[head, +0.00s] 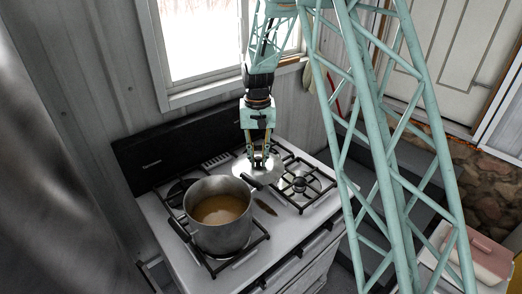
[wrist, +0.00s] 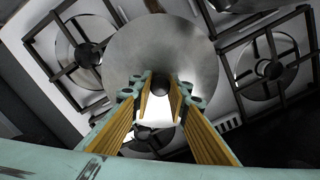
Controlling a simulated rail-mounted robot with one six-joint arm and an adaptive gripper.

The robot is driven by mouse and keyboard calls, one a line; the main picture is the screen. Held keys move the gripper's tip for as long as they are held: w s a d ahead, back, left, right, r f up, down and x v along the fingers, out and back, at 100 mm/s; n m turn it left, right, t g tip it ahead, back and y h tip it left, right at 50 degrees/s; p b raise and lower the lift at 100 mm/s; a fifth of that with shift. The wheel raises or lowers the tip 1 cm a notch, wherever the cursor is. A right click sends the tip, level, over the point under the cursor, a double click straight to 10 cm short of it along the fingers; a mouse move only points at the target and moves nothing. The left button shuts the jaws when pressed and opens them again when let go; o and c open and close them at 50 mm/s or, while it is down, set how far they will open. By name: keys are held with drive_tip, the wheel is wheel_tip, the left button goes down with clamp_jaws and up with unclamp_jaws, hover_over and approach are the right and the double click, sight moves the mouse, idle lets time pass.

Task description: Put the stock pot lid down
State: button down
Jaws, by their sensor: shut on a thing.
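The stock pot lid (head: 242,169) is a round grey metal disc. In the head view it is level over the stove, just behind and right of the pot. My gripper (head: 258,163) points down and is shut on the lid's dark knob. In the wrist view the knob (wrist: 160,88) sits between my gripper's fingers (wrist: 160,100), with the lid's disc (wrist: 190,45) beyond. I cannot tell whether the lid touches the grates. The open stock pot (head: 220,238) stands on the front left burner with brown liquid inside.
The white stove (head: 290,232) has black burner grates; the right burner (head: 300,185) is bare. A small brown object (head: 265,207) lies on the stovetop right of the pot. The black back panel (head: 165,152) and a window stand behind. A pink-lidded box (head: 486,256) is far right.

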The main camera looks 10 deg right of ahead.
drive_tip(key=shift+a+f, duration=0.15)
drive_tip(key=shift+a, duration=1.05)
drive_tip(key=w+d, duration=0.3)
drive_tip(key=w, duration=0.4)
drive_tip(key=w+d+f+p, duration=0.1)
drive_tip(key=w+d, duration=0.2)
drive_tip(key=w, duration=0.4)
drive_tip(key=shift+f, duration=0.2)
drive_tip(key=shift+w, duration=0.15)
drive_tip(key=shift+w+d+f+p, duration=0.1)
drive_tip(key=shift+w+f+p, duration=0.1)
drive_tip(key=shift+f, duration=0.7)
drive_tip(key=shift+w+d+f+p, duration=0.1)
drive_tip(key=shift+f+p, duration=0.1)
drive_tip(key=shift+f, duration=0.7)
drive_tip(key=shift+s+f, duration=0.1)
drive_tip(key=shift+f, duration=0.05)
drive_tip(key=c, duration=2.5)
unclamp_jaws()
